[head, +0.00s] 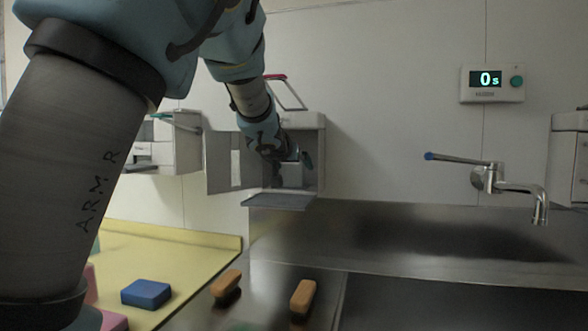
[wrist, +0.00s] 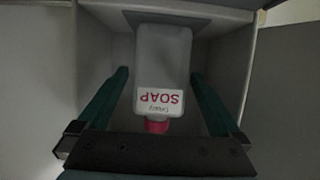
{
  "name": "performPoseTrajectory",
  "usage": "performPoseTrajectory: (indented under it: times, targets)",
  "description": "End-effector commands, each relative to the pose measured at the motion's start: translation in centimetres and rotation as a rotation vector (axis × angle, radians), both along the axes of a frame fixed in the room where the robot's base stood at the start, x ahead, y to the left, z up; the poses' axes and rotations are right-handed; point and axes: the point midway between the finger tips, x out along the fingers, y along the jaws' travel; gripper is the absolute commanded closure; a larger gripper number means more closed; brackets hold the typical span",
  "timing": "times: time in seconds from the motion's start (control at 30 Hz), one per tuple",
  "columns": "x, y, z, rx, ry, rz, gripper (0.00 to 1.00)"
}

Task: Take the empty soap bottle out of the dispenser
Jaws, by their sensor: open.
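The soap bottle (wrist: 163,60) is pale, with a white label reading "SOAP" in red, upside down in the wrist view, and a red cap (wrist: 157,126). It stands inside the open dispenser (head: 314,152) on the wall, which also shows in the wrist view as grey walls (wrist: 240,60). My gripper (wrist: 160,75) is open, its teal fingers on either side of the bottle with a visible gap at each side. In the head view my gripper (head: 298,157) reaches into the dispenser, and my arm hides part of it.
The dispenser's door (head: 225,162) hangs open to the left; a grey flap (head: 278,201) juts out below. Another wall unit (head: 180,142) is further left. A tap (head: 487,179) stands at the right. Orange-brown brushes (head: 303,297) and a blue block (head: 146,293) lie in front.

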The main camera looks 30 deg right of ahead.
Motion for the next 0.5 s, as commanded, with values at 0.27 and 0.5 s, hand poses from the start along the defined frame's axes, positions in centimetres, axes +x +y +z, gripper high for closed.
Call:
performPoseTrajectory:
  times: [0.27, 0.5]
  targets:
    - [1.5, -1.4, -0.8, 0.002, -0.002, 0.0, 0.0]
    - [1.6, -1.4, -0.8, 0.0, -0.001, 0.0, 0.0]
